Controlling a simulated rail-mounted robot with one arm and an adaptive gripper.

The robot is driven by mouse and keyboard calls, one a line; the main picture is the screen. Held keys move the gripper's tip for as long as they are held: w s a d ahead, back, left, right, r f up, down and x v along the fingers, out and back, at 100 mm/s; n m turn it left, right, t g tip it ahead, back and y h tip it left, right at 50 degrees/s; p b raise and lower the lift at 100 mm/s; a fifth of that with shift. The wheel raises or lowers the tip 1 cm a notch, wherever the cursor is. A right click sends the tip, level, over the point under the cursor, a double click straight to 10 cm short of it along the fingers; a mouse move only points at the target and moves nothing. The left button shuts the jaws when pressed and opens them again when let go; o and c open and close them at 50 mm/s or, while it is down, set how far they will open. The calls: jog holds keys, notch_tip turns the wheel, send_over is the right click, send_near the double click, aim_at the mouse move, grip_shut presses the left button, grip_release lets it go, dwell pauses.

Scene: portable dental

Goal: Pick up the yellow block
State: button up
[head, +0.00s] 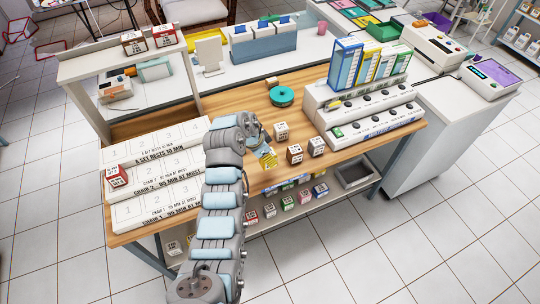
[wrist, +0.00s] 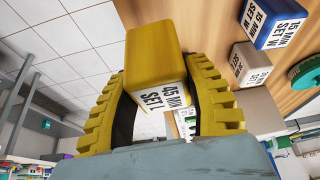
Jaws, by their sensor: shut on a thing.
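The yellow block (wrist: 152,50) has a white label reading "45 MIN SET L". In the wrist view it sits between the two ribbed yellow fingers of my gripper (wrist: 158,100), which are shut on it from both sides. Tiled floor shows behind it on the left and wooden table on the right. In the head view the yellow block (head: 268,160) shows small at the end of my arm, near the table's front edge. My gripper (head: 262,149) partly hides it there, and its height above the table is hard to tell.
A teal disc (head: 282,96) lies behind. White stepped racks stand left (head: 155,165) and right (head: 365,125).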

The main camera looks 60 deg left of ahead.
jog(key=s+d+r+p, duration=0.4)
jog(key=s+d+r, duration=0.1)
jog(key=s+d, duration=0.1)
jog(key=shift+s+d+r, duration=0.2)
jog(key=shift+s+r, duration=0.05)
jog(key=shift+s, duration=0.55)
